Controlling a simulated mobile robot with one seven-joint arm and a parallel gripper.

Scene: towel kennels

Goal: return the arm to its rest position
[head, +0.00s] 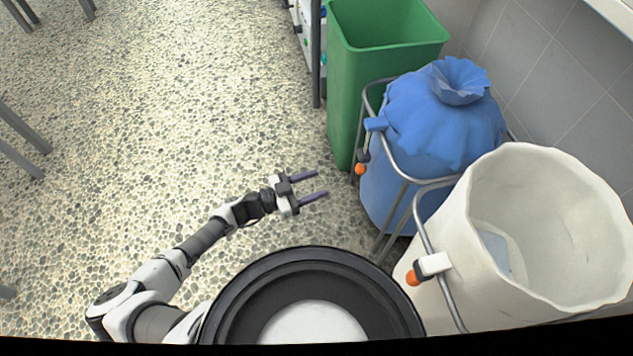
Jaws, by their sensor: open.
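My gripper (321,184) is open, with its two dark purple fingers apart and nothing between them. It is held out over the speckled floor, pointing right toward the blue bag (434,124) and apart from it. My arm reaches from the lower left up to the gripper, partly bent.
A white bag (450,258) stands open in a metal frame at the right, with something pale inside. The tied blue bag stands in a frame behind it. A green bin (343,90) stands beyond. Metal legs show at the left edge. The floor (180,110) at left and centre is clear.

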